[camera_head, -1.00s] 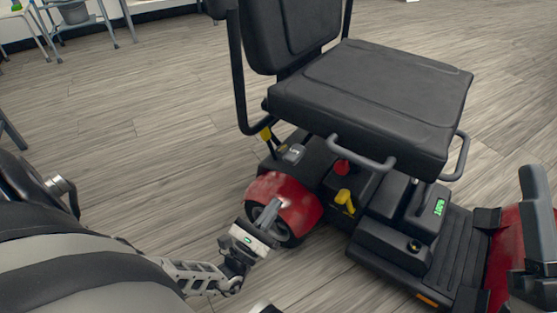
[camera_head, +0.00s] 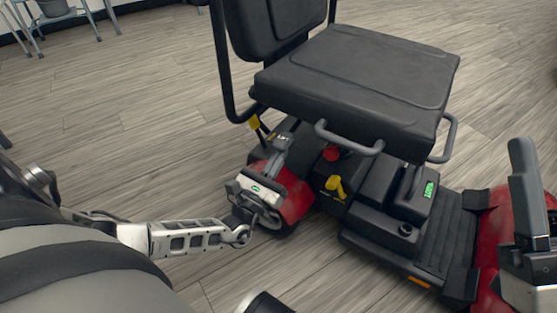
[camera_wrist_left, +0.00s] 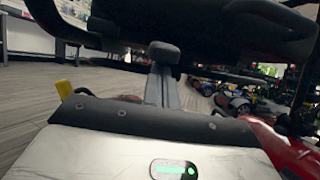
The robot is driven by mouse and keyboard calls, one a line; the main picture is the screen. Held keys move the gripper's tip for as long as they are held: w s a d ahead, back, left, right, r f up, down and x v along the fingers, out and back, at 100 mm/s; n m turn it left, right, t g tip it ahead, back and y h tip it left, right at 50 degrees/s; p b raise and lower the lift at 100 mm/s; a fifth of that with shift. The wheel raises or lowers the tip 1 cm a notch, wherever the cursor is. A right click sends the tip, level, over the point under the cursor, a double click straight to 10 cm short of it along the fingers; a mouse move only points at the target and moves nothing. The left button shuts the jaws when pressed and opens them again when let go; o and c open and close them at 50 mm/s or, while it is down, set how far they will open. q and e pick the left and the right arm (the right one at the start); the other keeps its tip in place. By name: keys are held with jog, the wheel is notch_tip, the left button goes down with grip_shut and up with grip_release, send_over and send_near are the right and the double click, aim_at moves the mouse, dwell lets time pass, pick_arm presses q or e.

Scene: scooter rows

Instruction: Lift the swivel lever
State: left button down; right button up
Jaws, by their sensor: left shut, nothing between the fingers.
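A thin lever with a yellow tip (camera_head: 254,121) stands under the rear left of the scooter's black seat (camera_head: 360,85). A yellow tip (camera_wrist_left: 64,88) also shows at the left in the left wrist view. A second, yellow lever (camera_head: 336,187) sits lower, under the seat front; I cannot tell from the pictures alone which one is the swivel lever. My left gripper (camera_head: 281,143) is shut and empty, above the red rear fender, right of and slightly below the yellow tip, apart from it. Its closed fingers (camera_wrist_left: 163,53) point under the seat. My right gripper (camera_head: 524,165) shows at the right edge, its fingers seen side-on.
A red knob (camera_head: 331,153) and grey side rails (camera_head: 348,140) lie under the seat edge. The black seat frame tube (camera_head: 222,70) stands behind the yellow tip. Open wood floor (camera_head: 130,130) lies to the left. More scooters (camera_wrist_left: 235,100) show beyond.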

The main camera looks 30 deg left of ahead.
aim_at(276, 147)
jog(key=shift+r, duration=0.1)
pick_arm(q)
jog(key=r+p, duration=0.1)
jog(key=p, duration=0.2)
jog(key=r+g+p, duration=0.1)
jog(key=r+p, duration=0.1)
jog(key=s+r+g+p, duration=0.1)
jog(key=p, duration=0.2)
jog(key=shift+r+p, duration=0.15)
jog(key=shift+p, duration=0.2)
jog(key=r+g+p, duration=0.1)
jog(key=p, duration=0.1)
jog(key=shift+s+r+p, duration=0.1)
jog(key=shift+r+p, duration=0.1)
jog(key=shift+p, duration=0.2)
jog(key=r+g+p, duration=0.1)
jog(key=p, duration=0.2)
jog(key=shift+r, duration=0.15)
jog(key=shift+r+g+p, duration=0.45)
jog(key=shift+g+p, duration=0.55)
jog(key=shift+p, duration=0.75)
pick_arm(e)
notch_tip(276, 147, down, 16)
jog(key=s+d+m+g+h, duration=0.1)
jog(key=d+m+g+h, duration=0.1)
jog(key=m+g+h, duration=0.6)
jog(key=shift+d+m+h, duration=0.15)
jog(key=shift+m+h, duration=0.35)
jog(key=shift+h, duration=1.2)
